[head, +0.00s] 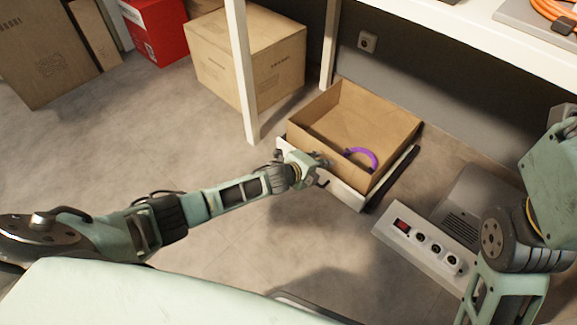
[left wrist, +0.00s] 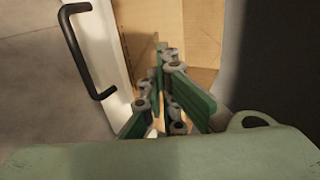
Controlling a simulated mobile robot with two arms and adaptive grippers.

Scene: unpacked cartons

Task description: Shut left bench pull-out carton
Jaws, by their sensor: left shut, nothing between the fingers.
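The pull-out carton (head: 398,133) is an open brown box on a sliding base with a white front panel (head: 347,195). It sticks out from under the white bench. A black bar handle (left wrist: 84,52) is on the front panel in the left wrist view. My left gripper (head: 322,165) is at the carton's front wall, above the panel and beside the handle. Its green fingers (left wrist: 163,75) are shut and empty. Whether they touch the carton I cannot tell. A purple curved item (head: 366,155) lies inside the carton. My right gripper is not in view.
A white bench leg (head: 243,75) stands left of the carton. A closed brown box (head: 275,55) and a red box (head: 155,28) stand behind it.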

